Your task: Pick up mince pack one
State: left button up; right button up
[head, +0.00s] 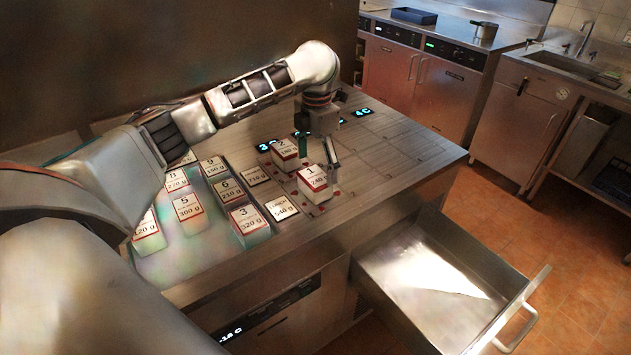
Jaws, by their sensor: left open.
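Mince pack one (313,181) is a small white block with a red-edged label reading 1. It stands on the counter near the front edge, right of the other packs. My left gripper (319,160) points down over the counter, just behind and above pack one. Its fingers are open, one dark green and one grey. The grey finger comes down close to the pack's right rear side; I cannot tell whether it touches. Pack two (285,149) stands behind and to the left, close to the green finger. My right gripper is not in view.
Several numbered packs, among them pack three (247,220), stand left on a pale lit surface. Flat labels (281,207) lie between. The counter (405,160) is clear to the right. An open, empty-looking drawer (432,285) juts out below the front edge.

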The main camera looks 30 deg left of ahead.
aim_at(315, 176)
pick_arm(q)
jog(key=f, duration=0.6)
jog(key=shift+s, duration=0.25)
jog(key=c, duration=1.4)
